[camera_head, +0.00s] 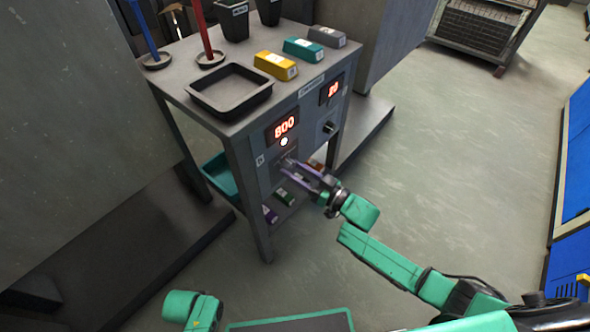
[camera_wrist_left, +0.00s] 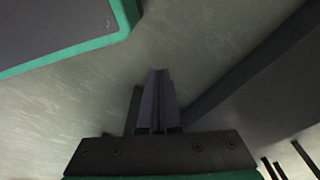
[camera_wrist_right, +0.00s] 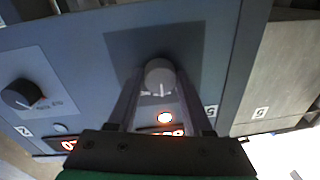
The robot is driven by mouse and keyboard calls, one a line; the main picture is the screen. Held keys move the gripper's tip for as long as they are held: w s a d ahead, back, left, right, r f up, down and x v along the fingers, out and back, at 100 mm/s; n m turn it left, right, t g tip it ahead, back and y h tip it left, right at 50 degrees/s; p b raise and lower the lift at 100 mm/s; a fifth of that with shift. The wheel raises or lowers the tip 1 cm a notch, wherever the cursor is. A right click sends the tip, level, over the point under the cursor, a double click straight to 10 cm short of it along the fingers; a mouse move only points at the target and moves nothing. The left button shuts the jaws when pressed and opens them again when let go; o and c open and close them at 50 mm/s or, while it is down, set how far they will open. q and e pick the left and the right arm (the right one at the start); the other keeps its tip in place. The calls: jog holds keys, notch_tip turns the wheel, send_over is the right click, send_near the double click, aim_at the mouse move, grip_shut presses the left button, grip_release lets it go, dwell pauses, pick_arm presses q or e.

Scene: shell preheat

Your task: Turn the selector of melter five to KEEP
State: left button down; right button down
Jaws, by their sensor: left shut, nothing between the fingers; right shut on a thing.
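Melter five's selector (camera_wrist_right: 158,76) is a grey round knob on a dark plate, and its white pointer mark is turned toward the lit lamp (camera_wrist_right: 166,117) and display. The lettering around it cannot be read. My right gripper (camera_wrist_right: 157,85) is shut on the knob, one finger on each side. In the head view the right gripper (camera_head: 289,164) reaches the cabinet front below the display (camera_head: 285,127) reading 800 and hides the knob. A label 5 (camera_wrist_right: 211,111) is beside it. My left gripper (camera_wrist_left: 158,78) is shut and empty above the floor.
A second, black selector (camera_wrist_right: 20,95) sits on the same panel, under a display (camera_head: 332,89) reading 20. The cabinet top holds a black tray (camera_head: 202,101), yellow, teal and grey blocks, and dark cups. Open floor (camera_head: 450,160) lies to the right.

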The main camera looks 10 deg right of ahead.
jog(key=shift+f, duration=0.1)
jog(key=shift+c, duration=1.6)
grip_release()
jog(key=shift+s+d, duration=0.35)
jog(key=shift+d, duration=0.05)
pick_arm(q)
jog(key=s+f+p, duration=0.1)
jog(key=s+a+f+p, duration=0.1)
jog(key=s+f, duration=0.1)
jog(key=shift+f, duration=0.1)
pick_arm(e)
jog(key=v, duration=1.3)
jog(key=shift+s, duration=0.25)
jog(key=shift+d, duration=0.15)
